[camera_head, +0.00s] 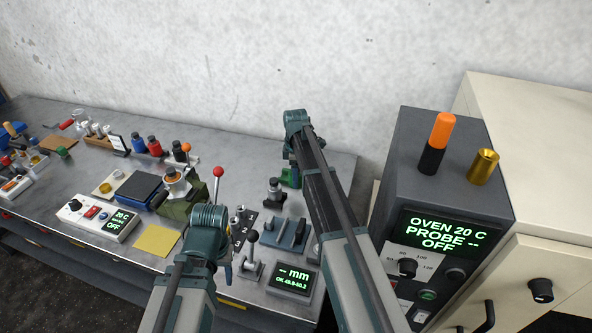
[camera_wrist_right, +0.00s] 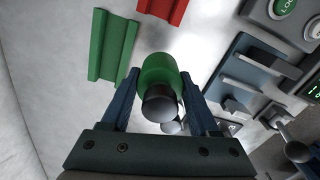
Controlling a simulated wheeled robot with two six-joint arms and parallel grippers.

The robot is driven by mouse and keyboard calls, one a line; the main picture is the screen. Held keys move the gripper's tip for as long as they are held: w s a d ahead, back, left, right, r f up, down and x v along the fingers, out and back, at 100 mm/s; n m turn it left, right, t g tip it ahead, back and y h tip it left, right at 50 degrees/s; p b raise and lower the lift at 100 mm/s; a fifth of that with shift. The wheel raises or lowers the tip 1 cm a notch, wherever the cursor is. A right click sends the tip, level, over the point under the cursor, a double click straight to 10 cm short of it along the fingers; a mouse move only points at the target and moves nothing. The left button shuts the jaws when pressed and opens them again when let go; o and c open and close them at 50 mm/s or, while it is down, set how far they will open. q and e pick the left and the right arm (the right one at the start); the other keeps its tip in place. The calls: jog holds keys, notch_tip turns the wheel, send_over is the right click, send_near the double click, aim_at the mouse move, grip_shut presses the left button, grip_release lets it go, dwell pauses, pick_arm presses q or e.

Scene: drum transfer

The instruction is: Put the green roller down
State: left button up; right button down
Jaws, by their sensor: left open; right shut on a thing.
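The green roller (camera_wrist_right: 157,70) has a green body and a dark rounded end in the right wrist view. My right gripper (camera_wrist_right: 159,92) is shut on it, with a blue finger on each side. A green V-shaped cradle (camera_wrist_right: 110,45) lies just up and left of the roller in that view, and its visible part is empty. In the head view, my right gripper is mostly hidden behind its own wrist; a green patch (camera_head: 290,179) shows there, roller or cradle I cannot tell. My left gripper (camera_head: 228,268) is open near the bench's front edge, its fingers mostly hidden.
A blue-grey fixture (camera_head: 288,234), a lever stand (camera_head: 251,262) and a mm display (camera_head: 292,279) stand nearby. The oven (camera_head: 440,185) is at the right. A green machine with a red-knobbed lever (camera_head: 218,172) stands left.

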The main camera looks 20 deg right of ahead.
pick_arm(q)
notch_tip(320, 180, down, 4)
jog(key=b, duration=0.4)
jog(key=shift+f, duration=0.2)
pick_arm(e)
jog(key=w+d+f, duration=0.1)
jog(key=w, duration=0.1)
jog(key=w+f, duration=0.2)
jog(key=w, duration=0.1)
jog(key=w+d+f, duration=0.1)
jog(key=w, duration=0.2)
jog(key=shift+w+d+f, duration=0.2)
jog(key=shift+d+f, duration=0.05)
jog(key=shift+d, duration=0.1)
pick_arm(q)
jog(key=shift+f, duration=0.1)
pick_arm(e)
jog(key=shift+c, duration=0.7)
grip_release()
pick_arm(q)
notch_tip(320, 180, up, 12)
jog(key=p, duration=1.2)
jog(key=shift+r, duration=0.2)
pick_arm(e)
notch_tip(320, 180, up, 12)
jog(key=shift+r, duration=0.1)
